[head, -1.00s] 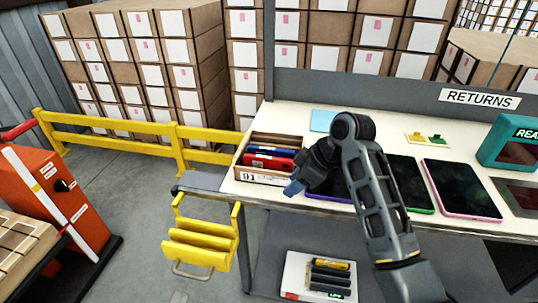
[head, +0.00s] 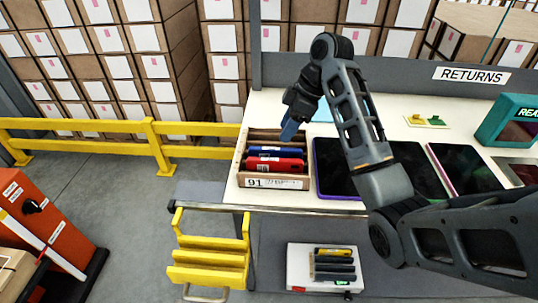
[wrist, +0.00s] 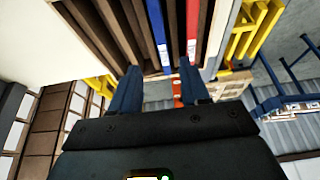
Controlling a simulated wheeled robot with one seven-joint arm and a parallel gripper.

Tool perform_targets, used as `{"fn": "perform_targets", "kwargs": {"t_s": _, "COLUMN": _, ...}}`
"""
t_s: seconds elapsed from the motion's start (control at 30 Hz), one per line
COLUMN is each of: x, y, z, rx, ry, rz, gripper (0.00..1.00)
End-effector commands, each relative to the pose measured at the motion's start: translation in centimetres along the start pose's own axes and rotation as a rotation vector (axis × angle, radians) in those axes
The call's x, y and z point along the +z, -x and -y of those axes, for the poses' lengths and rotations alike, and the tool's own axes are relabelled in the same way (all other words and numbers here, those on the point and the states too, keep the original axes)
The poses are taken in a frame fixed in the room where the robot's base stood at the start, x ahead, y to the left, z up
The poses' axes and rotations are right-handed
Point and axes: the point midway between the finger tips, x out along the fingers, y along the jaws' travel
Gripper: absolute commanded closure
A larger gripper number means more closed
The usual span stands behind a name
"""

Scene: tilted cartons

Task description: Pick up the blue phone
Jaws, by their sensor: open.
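The blue phone (head: 268,152) stands on edge in a slot of the wooden divided carton (head: 274,183) marked 91, behind a red phone (head: 275,165). In the wrist view the blue phone (wrist: 156,22) shows as a thin strip beside the red phone (wrist: 192,22), with empty slots to its left. My gripper (head: 289,133) is open and empty, above the back right part of the carton. In the wrist view the blue strip lies between the directions of its two fingers (wrist: 158,78). I cannot tell the exact height of the fingertips above the phone.
A purple-edged tablet (head: 338,165) lies just right of the carton, with a pink-edged tablet (head: 464,168) farther right. A teal device (head: 510,122) stands at the right. A yellow step (head: 210,255) and a yellow rail (head: 80,124) are on the left.

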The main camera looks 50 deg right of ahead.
Motion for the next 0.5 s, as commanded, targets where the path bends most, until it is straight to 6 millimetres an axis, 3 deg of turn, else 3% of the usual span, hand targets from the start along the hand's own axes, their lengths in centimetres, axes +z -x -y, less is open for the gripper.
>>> {"fn": "perform_targets", "kwargs": {"t_s": 0.03, "x": 0.1, "y": -1.0, "z": 0.1, "rx": -0.002, "ry": 0.001, "rz": 0.000, "gripper": 0.54}}
{"fn": "perform_targets", "kwargs": {"t_s": 0.23, "x": 0.0, "y": -2.6, "z": 0.2, "rx": -0.001, "ry": -0.001, "rz": 0.001, "gripper": 0.54}}
{"fn": "perform_targets", "kwargs": {"t_s": 0.5, "x": 0.1, "y": -6.2, "z": 0.4, "rx": -0.001, "ry": -0.001, "rz": 0.001, "gripper": 0.54}}
